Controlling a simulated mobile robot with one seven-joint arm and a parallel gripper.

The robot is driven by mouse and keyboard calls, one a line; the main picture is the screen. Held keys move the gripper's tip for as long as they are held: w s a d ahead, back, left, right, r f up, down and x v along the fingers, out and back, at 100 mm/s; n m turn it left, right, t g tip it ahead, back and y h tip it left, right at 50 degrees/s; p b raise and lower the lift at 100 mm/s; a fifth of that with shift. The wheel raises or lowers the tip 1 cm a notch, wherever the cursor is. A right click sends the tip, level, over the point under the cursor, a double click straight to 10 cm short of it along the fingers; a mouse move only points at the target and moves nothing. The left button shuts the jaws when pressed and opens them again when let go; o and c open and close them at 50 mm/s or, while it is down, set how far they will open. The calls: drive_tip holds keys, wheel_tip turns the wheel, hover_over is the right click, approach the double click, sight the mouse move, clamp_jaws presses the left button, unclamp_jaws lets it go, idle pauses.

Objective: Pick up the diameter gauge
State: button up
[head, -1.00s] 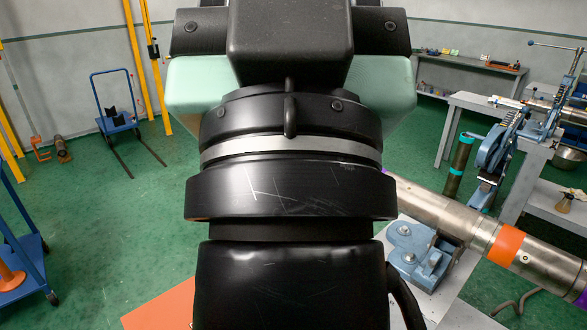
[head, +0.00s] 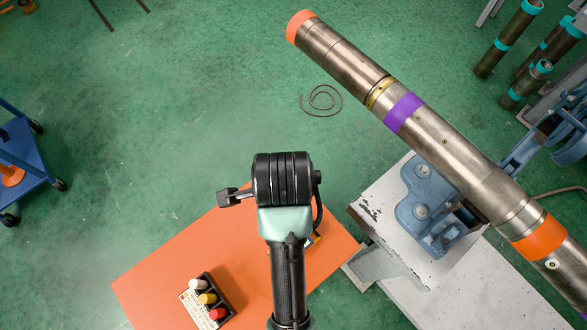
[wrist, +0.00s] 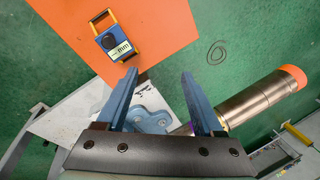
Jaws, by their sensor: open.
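The diameter gauge (wrist: 115,42) shows in the wrist view as a blue body with a small display and a yellow frame. It lies on the orange tabletop (wrist: 170,28), near its edge. In the head view my arm hides most of it, and only a small dark and yellow part (head: 314,239) shows beside the arm. My gripper (wrist: 159,77) is open and empty, with two blue fingers apart. The gauge lies beyond the fingertips, up and to the left in the wrist view, not between them. In the head view the fingers are hidden.
A long steel pipe (head: 447,145) with orange and purple bands rests on a blue vise (head: 428,208) at the right, above a pale bench (head: 385,290). A black holder with white, yellow and red caps (head: 208,300) sits on the orange top.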

drive_tip(key=s+f+g, duration=0.1)
drive_tip(key=s+f, duration=0.1)
drive_tip(key=f, duration=0.1)
drive_tip(key=s+f+m+g, duration=0.1)
drive_tip(key=s+f, duration=0.1)
drive_tip(key=f, duration=0.1)
drive_tip(key=s+f+m+g, duration=0.1)
drive_tip(key=s+f, duration=0.2)
drive_tip(key=shift+a, duration=0.2)
drive_tip(key=shift+w+d+f+p, duration=0.15)
drive_tip(key=shift+f+p, duration=0.2)
drive_tip(key=shift+f, duration=1.3)
drive_tip(key=shift+w+f+p, duration=0.1)
drive_tip(key=shift+f+p, duration=0.2)
drive_tip(key=shift+f, duration=1.3)
clamp_jaws()
drive_tip(key=shift+r, duration=0.1)
